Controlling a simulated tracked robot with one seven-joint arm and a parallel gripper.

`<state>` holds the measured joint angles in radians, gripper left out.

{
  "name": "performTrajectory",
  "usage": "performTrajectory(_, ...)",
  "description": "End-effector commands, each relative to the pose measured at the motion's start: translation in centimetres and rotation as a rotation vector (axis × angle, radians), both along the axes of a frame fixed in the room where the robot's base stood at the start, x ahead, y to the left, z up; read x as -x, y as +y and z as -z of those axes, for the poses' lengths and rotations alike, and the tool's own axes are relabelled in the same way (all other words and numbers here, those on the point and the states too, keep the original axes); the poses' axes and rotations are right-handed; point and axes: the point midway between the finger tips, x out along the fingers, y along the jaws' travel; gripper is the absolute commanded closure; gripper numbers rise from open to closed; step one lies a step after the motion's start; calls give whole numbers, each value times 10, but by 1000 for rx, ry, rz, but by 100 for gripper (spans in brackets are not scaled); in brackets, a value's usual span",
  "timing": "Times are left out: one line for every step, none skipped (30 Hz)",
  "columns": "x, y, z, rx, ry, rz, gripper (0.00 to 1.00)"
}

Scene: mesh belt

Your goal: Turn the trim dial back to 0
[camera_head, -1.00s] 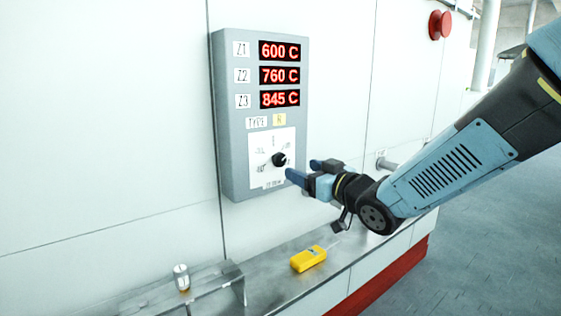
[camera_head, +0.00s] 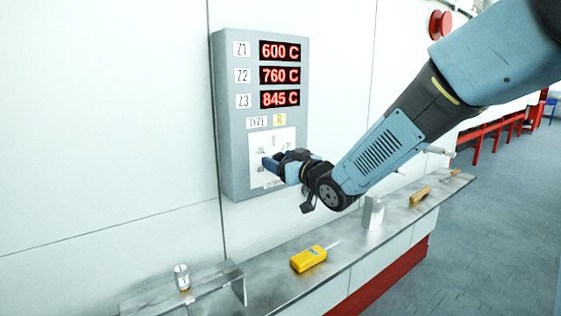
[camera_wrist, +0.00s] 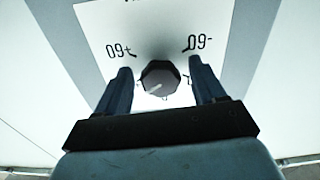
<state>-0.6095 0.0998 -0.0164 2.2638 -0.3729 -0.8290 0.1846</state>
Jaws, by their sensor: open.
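The trim dial (camera_wrist: 160,80) is a dark round knob with a pale pointer line, on a white scale plate (camera_head: 285,143) low on the grey control box (camera_head: 231,120). In the wrist view the scale looks upside down, with "+60" and "-60" marks beside the knob; the pointer slants to the lower left in that picture. My gripper (camera_wrist: 160,85) is open, with one blue finger on each side of the knob. I cannot tell whether the fingers touch it. In the head view my gripper (camera_head: 272,163) covers the dial.
The box shows red readouts (camera_head: 280,75). Below, a metal ledge (camera_head: 270,275) bears a yellow handheld meter (camera_head: 308,259), a small metal cylinder (camera_head: 181,277) on a raised stand, and a light block (camera_head: 372,213).

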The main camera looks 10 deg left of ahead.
Motion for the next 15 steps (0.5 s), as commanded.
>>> performTrajectory(0,0,0,0,0,0,31)
performTrajectory(0,0,0,0,0,0,33)
performTrajectory(0,0,0,0,0,0,37)
performTrajectory(0,0,0,0,0,0,39)
performTrajectory(0,0,0,0,0,0,42)
performTrajectory(0,0,0,0,0,0,46)
performTrajectory(0,-1,0,0,0,0,49)
performTrajectory(0,-1,0,0,0,0,52)
performTrajectory(0,-1,0,0,0,1,56)
performTrajectory(0,-1,0,0,0,1,59)
performTrajectory(0,-1,0,0,0,1,62)
performTrajectory(0,-1,0,0,0,1,65)
performTrajectory(0,-1,0,0,0,1,68)
performTrajectory(0,-1,0,0,0,1,71)
performTrajectory(0,-1,0,0,0,1,75)
